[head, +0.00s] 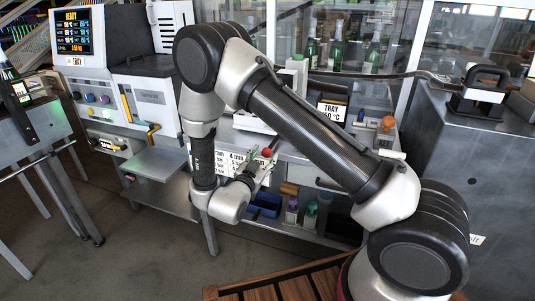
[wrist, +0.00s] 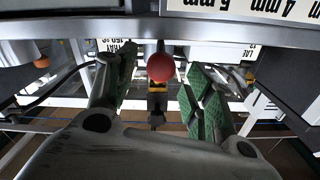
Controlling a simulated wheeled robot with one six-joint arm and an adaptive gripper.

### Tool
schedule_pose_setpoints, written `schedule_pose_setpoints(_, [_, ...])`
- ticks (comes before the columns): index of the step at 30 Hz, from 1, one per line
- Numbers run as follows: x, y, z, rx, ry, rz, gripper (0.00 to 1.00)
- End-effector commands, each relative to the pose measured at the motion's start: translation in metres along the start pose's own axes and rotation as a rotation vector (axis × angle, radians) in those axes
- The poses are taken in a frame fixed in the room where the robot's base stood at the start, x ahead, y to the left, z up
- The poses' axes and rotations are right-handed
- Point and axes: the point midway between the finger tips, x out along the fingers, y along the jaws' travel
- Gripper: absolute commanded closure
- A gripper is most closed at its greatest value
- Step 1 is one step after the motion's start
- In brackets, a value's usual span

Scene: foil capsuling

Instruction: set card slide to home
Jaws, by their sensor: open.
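A red ball knob (wrist: 160,67) shows in the wrist view between the fingers of my gripper (wrist: 158,88); I take it for the card slide's handle. The gripper is open, with green-padded fingers either side of the knob and visible gaps. In the head view the red knob (head: 267,152) is at the bench front, by my gripper (head: 262,166). A white card with millimetre labels (wrist: 245,8) spans the top right of the wrist view, upside down. In the head view the card (head: 226,160) is partly hidden by my arm. The slide's track is not clear.
A grey machine with a READY screen (head: 72,32) stands at the left. A TRAY sign (head: 331,111) and small knobs are on the bench to the right. Blue bins (head: 265,204) sit on the shelf below. Green bottles (head: 312,50) stand behind glass.

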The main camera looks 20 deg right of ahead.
Motion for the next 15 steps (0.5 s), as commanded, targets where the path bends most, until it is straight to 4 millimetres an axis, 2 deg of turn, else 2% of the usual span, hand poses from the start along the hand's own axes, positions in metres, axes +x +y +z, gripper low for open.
schedule_pose_setpoints(3, [0.019, 0.001, 0.000, 0.001, 0.000, 0.003, 0.47])
schedule_pose_setpoints(6, [0.031, 0.000, 0.000, 0.000, -0.002, 0.001, 0.47])
schedule_pose_setpoints(15, [0.038, 0.000, 0.001, -0.001, -0.002, -0.001, 0.47])
